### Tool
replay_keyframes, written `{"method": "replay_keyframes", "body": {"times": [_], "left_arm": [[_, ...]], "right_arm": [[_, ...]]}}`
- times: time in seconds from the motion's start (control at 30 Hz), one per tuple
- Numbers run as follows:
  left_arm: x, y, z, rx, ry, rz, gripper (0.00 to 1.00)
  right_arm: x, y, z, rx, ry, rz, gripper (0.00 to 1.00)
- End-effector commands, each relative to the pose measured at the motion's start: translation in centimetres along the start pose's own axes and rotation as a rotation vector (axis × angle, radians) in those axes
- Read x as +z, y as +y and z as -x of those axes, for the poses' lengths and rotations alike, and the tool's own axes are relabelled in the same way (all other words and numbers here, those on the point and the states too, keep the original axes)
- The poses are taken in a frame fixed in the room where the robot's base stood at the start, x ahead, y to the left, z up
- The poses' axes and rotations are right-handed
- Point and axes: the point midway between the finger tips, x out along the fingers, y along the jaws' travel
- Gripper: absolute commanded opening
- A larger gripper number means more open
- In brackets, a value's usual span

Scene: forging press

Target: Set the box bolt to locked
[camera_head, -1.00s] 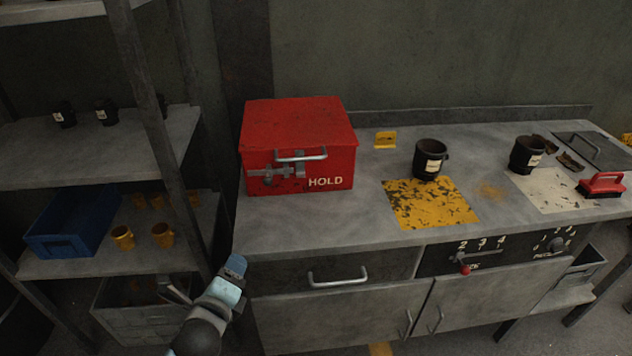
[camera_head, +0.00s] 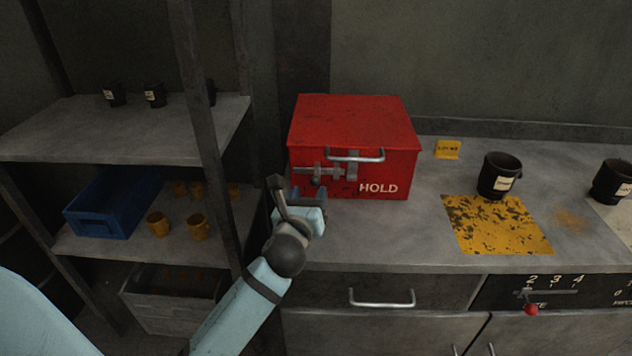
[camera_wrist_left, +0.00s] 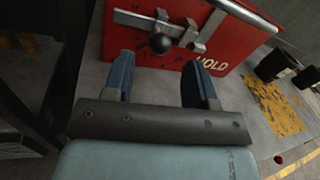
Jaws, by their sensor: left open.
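The red box (camera_head: 352,145) marked HOLD sits on the workbench, with a bar handle (camera_head: 356,156) on its front. Its grey sliding bolt (camera_head: 318,172) runs across the front at the left, below the handle. In the left wrist view the bolt (camera_wrist_left: 150,22) shows a dark round knob (camera_wrist_left: 160,42). My left gripper (camera_head: 307,192) is just in front of the box's lower left front. In the left wrist view my left gripper (camera_wrist_left: 160,80) has its two blue fingers apart and empty, with the knob beyond and between them. My right gripper is out of view.
A shelf rack (camera_head: 180,125) with mugs and a blue bin (camera_head: 112,202) is close on the left. A drawer handle (camera_head: 382,298) juts out below.

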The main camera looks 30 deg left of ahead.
Motion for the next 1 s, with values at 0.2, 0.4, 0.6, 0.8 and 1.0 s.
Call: {"method": "replay_keyframes", "body": {"times": [0.2, 0.4, 0.6, 0.8, 1.0], "left_arm": [[0.0, 0.0, -3.9, 0.001, -0.001, 0.0, 0.52], [-0.1, 0.0, -5.5, 0.0, 0.001, 0.001, 0.52], [-0.1, 0.0, -5.7, -0.001, 0.001, 0.0, 0.52], [-0.1, 0.0, -5.7, -0.001, 0.001, 0.001, 0.31], [-0.1, 0.0, -5.7, -0.001, 0.001, 0.001, 0.0]], "right_arm": [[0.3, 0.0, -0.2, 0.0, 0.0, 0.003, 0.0], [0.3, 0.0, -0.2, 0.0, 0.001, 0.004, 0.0], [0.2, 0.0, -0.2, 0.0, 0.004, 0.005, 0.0], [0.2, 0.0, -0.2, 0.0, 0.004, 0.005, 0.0], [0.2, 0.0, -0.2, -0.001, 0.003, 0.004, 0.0]]}}
